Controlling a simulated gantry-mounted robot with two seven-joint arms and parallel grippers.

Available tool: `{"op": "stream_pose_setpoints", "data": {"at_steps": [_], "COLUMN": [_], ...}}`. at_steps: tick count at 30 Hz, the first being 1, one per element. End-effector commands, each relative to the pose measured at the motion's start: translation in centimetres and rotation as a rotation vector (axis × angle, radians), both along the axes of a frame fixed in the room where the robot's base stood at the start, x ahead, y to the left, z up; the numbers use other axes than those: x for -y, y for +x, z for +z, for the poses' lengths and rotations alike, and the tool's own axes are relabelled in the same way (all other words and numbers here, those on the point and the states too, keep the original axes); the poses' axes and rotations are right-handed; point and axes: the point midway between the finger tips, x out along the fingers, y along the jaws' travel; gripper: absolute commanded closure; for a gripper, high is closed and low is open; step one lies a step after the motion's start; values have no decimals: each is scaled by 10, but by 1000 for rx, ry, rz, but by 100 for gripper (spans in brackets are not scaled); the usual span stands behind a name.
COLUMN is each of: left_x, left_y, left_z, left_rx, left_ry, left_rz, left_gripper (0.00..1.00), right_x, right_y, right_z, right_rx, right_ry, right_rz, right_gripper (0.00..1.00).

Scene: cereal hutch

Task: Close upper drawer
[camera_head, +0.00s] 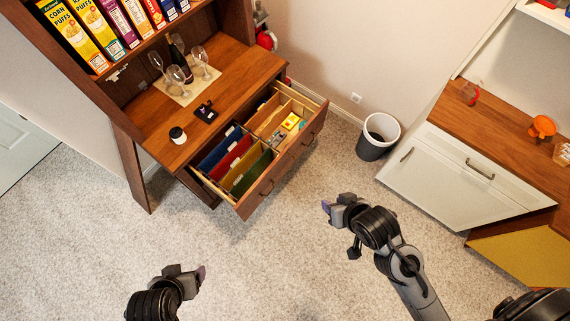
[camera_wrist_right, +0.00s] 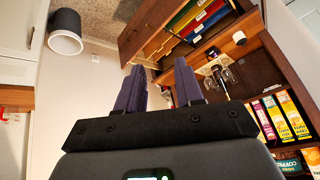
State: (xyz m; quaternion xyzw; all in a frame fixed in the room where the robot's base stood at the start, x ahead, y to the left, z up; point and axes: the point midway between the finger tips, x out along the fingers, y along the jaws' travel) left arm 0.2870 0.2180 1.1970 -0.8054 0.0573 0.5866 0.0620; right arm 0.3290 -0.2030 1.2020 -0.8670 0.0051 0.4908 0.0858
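The upper drawer (camera_head: 287,168) of the wooden hutch is pulled out in the head view. Its dark wooden front carries two handles, and its inside holds coloured hanging folders and small items. The drawer front also shows at the top of the right wrist view (camera_wrist_right: 143,28). My right gripper (camera_head: 327,207) is in front of the drawer, to its lower right and apart from it. In the right wrist view its two purple fingers (camera_wrist_right: 159,68) are spread with nothing between them. My left gripper (camera_head: 200,273) is below the drawer in the head view; its finger gap is hidden.
Glasses (camera_head: 186,68), a bottle, a cup (camera_head: 178,135) and a small dark object (camera_head: 206,112) stand on the hutch top below cereal boxes (camera_head: 96,22). A trash bin (camera_head: 378,137) is right of the drawer. A white cabinet (camera_head: 440,180) stands further right. Carpet before the drawer is clear.

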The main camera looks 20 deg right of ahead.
Motion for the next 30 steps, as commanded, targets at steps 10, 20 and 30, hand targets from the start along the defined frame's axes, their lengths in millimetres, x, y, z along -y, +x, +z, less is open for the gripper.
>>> {"op": "stream_pose_setpoints", "data": {"at_steps": [10,20,30], "left_x": [0,0,0], "left_y": [0,0,0], "left_z": [-89,-204,-320], "left_rx": [0,-2,1], "left_ry": [1,2,1], "left_rz": [-1,-1,-1], "left_gripper": [27,27,27], "right_x": [-26,-16,14], "right_y": [74,114,154], "right_z": [-163,-294,-403], "right_rx": [243,249,246], "right_ry": [590,1040,1317], "right_rz": [-252,-333,-358], "right_gripper": [100,100,100]}}
